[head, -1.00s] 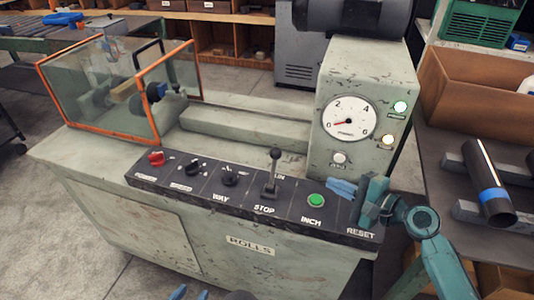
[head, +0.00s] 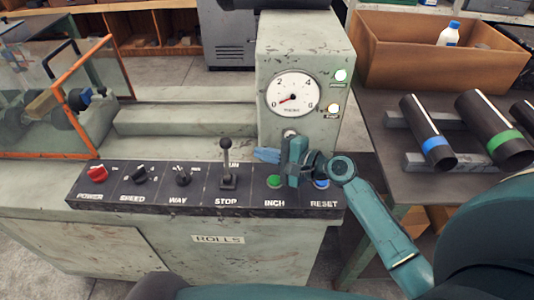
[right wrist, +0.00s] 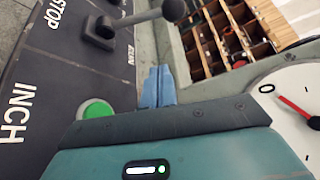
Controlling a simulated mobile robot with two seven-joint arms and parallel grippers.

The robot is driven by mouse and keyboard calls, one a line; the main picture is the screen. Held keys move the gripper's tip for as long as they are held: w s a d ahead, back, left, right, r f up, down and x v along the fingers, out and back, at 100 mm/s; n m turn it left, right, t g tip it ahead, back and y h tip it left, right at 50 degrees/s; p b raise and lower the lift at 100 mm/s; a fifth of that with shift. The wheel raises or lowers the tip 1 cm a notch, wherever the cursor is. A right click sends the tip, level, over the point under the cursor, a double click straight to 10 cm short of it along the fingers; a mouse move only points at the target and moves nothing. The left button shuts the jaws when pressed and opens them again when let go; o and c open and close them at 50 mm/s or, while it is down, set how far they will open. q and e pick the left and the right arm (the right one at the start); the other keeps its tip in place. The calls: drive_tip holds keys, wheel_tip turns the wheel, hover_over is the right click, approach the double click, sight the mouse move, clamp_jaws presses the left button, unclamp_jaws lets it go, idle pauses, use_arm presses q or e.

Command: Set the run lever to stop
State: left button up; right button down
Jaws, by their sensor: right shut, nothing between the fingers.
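The run lever (head: 227,165) stands on the sloped black control panel (head: 100,190) between the STOP label below and the RUN label above. Its dark ball knob is up, toward the RUN side. The fingers also show in the right wrist view (right wrist: 158,86). My left gripper is not in view.
The green INCH button (head: 275,181) and blue RESET button (head: 321,183) are close under my right gripper. The gauge housing (head: 300,50) rises behind it. The red POWER knob (head: 97,173) and black knobs sit left. Banded pipes (head: 430,135) lie on the right bench.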

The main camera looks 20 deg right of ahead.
sight(226, 160)
drive_tip(key=x, duration=0.6)
drive_tip(key=shift+s+a+r+p, duration=0.7)
drive_tip(key=shift+s+a+p, duration=0.3)
drive_tip(key=shift+p, duration=0.1)
drive_tip(key=shift+s+a+r, duration=0.1)
drive_tip(key=shift+s+a, duration=0.05)
drive_tip(key=shift+s, duration=0.05)
drive_tip(key=shift+s+a, duration=0.1)
use_arm(q)
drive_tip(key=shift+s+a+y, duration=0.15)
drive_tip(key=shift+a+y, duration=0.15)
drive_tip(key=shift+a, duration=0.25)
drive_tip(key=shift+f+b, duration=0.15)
drive_tip(key=shift+b, duration=0.2)
use_arm(e)
drive_tip(key=shift+s, duration=0.1)
drive_tip(key=shift+n, duration=0.3)
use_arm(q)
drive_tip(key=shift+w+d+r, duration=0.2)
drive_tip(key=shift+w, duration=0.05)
use_arm(e)
drive_tip(key=shift+s, duration=0.1)
use_arm(q)
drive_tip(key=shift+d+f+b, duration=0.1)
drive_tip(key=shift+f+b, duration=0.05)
drive_tip(key=shift+b, duration=0.35)
use_arm(e)
drive_tip(key=shift+a, duration=0.1)
